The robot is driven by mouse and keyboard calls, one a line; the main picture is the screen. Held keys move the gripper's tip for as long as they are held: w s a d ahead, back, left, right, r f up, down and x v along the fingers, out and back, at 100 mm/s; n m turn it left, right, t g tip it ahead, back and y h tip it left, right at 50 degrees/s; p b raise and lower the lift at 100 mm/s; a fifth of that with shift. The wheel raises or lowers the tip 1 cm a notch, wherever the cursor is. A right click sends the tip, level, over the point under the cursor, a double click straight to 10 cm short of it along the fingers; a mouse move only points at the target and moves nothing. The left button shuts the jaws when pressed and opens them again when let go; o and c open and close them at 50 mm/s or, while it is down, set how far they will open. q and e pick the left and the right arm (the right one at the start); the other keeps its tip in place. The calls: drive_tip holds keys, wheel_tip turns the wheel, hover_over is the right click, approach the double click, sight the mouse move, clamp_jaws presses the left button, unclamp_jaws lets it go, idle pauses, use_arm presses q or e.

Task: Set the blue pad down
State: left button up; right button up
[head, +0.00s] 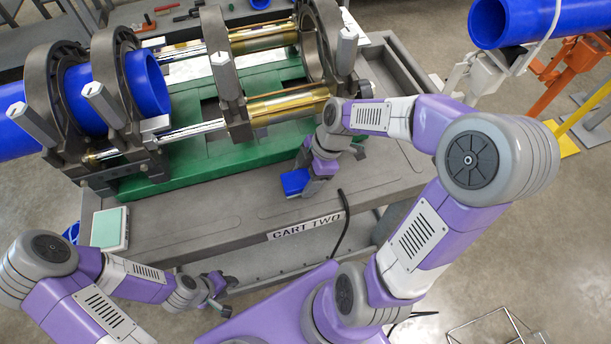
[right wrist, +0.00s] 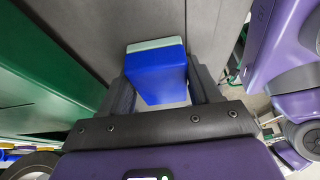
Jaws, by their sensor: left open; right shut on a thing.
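The blue pad (head: 294,182) is a small block at the cart's top surface, right of the cart's middle in the head view. In the right wrist view the pad (right wrist: 157,75) is blue with a pale green face at its far end. My right gripper (head: 305,188) is shut on the pad, with a finger on each side of it. I cannot tell whether the pad touches the cart top. My left gripper (head: 222,300) is open and empty, low in front of the cart's front edge.
The grey cart (head: 190,222), labelled CART TWO, carries a green-based clamp machine (head: 190,160) with a blue pipe (head: 148,85) behind the pad. A pale green pad (head: 110,228) lies at the cart's left end. The cart top's front strip between the pads is clear.

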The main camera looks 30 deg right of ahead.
drive_tip(key=shift+f, duration=0.15)
drive_tip(key=o, duration=1)
drive_tip(key=shift+r, duration=0.2)
drive_tip(key=p+v, duration=0.4)
drive_tip(key=v, duration=0.8)
